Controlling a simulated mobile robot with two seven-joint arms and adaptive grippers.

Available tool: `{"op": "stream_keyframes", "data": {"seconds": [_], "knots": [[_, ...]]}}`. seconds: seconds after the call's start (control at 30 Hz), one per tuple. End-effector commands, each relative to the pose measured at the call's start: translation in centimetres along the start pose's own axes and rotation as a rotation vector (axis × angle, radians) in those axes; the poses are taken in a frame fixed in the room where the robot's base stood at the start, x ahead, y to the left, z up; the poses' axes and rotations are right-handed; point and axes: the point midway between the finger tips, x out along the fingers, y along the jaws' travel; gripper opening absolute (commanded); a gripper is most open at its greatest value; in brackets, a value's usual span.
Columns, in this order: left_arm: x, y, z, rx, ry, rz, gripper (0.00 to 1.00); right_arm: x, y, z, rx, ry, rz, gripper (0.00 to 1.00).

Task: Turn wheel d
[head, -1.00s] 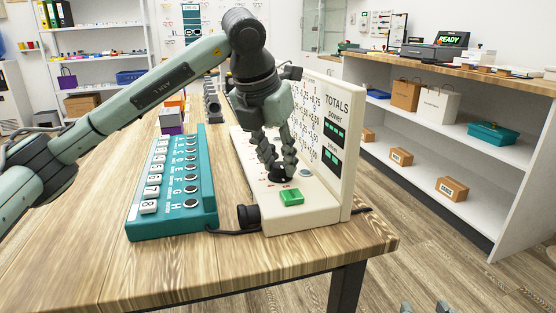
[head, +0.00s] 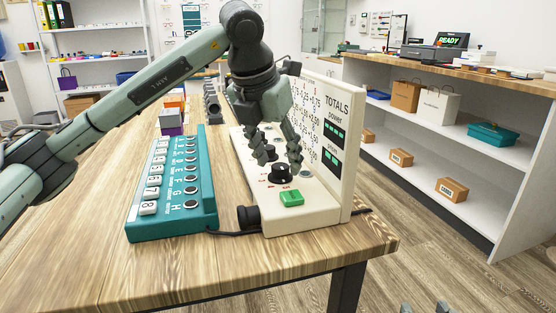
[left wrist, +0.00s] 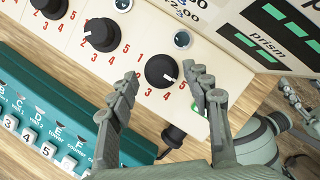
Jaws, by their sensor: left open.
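The nearest black wheel (head: 280,173) stands on the cream panel (head: 247,200), which has red numbers around its wheels. Its letter is not readable, so I cannot tell whether it is wheel d. In the left wrist view this wheel (left wrist: 160,69) has a white mark pointing towards the 4 and 5 side. Two other wheels, a middle one (left wrist: 101,34) and a far one (left wrist: 49,5), stand in a row with it. My left gripper (head: 279,153) is open and empty just above the nearest wheel, fingers either side. My right gripper (head: 424,308) barely shows at the bottom edge, its tips apart.
A green button (head: 291,198) sits in front of the wheel. The upright totals board (head: 349,150) rises close to the right of my left gripper. A teal key box (head: 172,225) stands to the left, with a black cable (head: 228,233) on the wooden table (head: 95,250).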

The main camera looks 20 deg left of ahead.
Motion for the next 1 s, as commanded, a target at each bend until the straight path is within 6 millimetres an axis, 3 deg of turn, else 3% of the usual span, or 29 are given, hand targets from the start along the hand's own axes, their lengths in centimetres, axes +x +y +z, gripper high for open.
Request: {"op": "stream_keyframes", "data": {"seconds": [0.3, 0.5, 0.7, 1.0], "knots": [[-6.8, 0.0, 0.1, 0.001, -0.006, 0.0, 0.49, 0.0, 0.0, 0.0, 0.0, 0.001, 0.0, 0.4], [-9.9, 0.0, 0.0, 0.0, -0.003, 0.001, 0.49, 0.0, 0.0, 0.0, 0.0, 0.001, 0.0, 0.4], [-11.0, 0.0, 0.0, 0.0, -0.001, -0.001, 0.49, 0.0, 0.0, 0.0, 0.0, 0.001, 0.0, 0.4], [-11.0, 0.0, 0.0, 0.001, -0.001, 0.0, 0.49, 0.0, 0.0, 0.0, 0.0, 0.001, 0.0, 0.4]]}}
